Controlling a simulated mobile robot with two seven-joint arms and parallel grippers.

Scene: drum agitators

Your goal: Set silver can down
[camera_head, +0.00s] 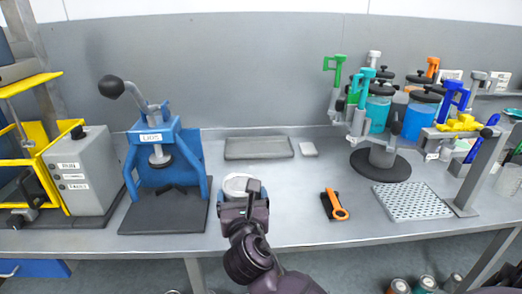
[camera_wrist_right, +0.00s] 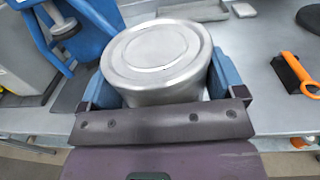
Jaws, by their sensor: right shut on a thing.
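A silver can (camera_wrist_right: 158,62) with a round ridged lid sits upright between the blue fingers of my right gripper (camera_wrist_right: 160,88), which is shut on it. In the head view the can (camera_head: 237,186) shows just beyond my right gripper (camera_head: 243,195), above or at the front part of the grey bench (camera_head: 290,211). I cannot tell whether its base touches the bench. My left gripper is not in view.
A blue lidding press (camera_head: 165,150) stands left of the can. A grey tray (camera_head: 258,148) lies behind it. An orange-handled tool (camera_head: 337,206) lies to the right, before a perforated plate (camera_head: 412,202) and the drum agitator stand (camera_head: 380,164). Bench between is clear.

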